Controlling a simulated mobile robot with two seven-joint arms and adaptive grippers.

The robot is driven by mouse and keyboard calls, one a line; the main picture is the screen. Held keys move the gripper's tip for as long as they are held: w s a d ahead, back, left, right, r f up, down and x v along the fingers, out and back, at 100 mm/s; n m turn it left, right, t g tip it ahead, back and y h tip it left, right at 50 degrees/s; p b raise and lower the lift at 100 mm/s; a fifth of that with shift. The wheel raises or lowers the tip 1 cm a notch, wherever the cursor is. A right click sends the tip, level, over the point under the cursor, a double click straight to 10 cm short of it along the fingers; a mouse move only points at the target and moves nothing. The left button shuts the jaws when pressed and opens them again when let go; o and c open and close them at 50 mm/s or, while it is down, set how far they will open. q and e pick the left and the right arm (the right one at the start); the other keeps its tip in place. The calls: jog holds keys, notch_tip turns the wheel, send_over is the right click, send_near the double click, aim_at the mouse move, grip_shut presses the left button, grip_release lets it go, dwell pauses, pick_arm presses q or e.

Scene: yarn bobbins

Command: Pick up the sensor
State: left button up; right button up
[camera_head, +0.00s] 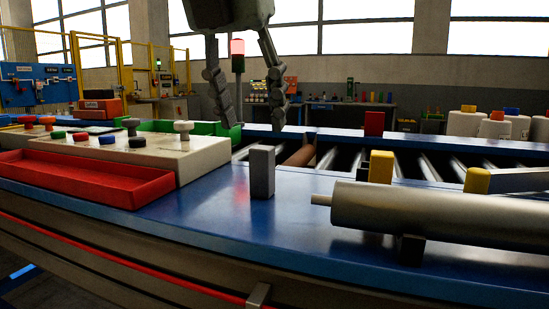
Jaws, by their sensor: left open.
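My left gripper (251,122) hangs down from the top of the head view with its two fingers wide apart and nothing between them. A dark grey upright block (262,172) stands on the blue table top, lower in the picture than the fingertips and apart from them. It may be the sensor; no label shows. Yellow blocks (381,167) and a red block (374,123) stand farther right, and I cannot tell whether any of these is a sensor. My right gripper is not in view.
A long metal roller (440,218) lies at the right on a dark support. A red tray (85,178) and a pale panel with knobs (150,156) are at the left. Conveyor rollers (428,166) lie behind. The blue table (215,212) is clear in front of the grey block.

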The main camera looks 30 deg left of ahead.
aim_at(261, 147)
pick_arm(q)
jog(key=x, duration=0.7)
jog(key=shift+w+d, duration=0.1)
jog(key=shift+w, duration=0.1)
jog(key=shift+c, duration=0.2)
grip_shut()
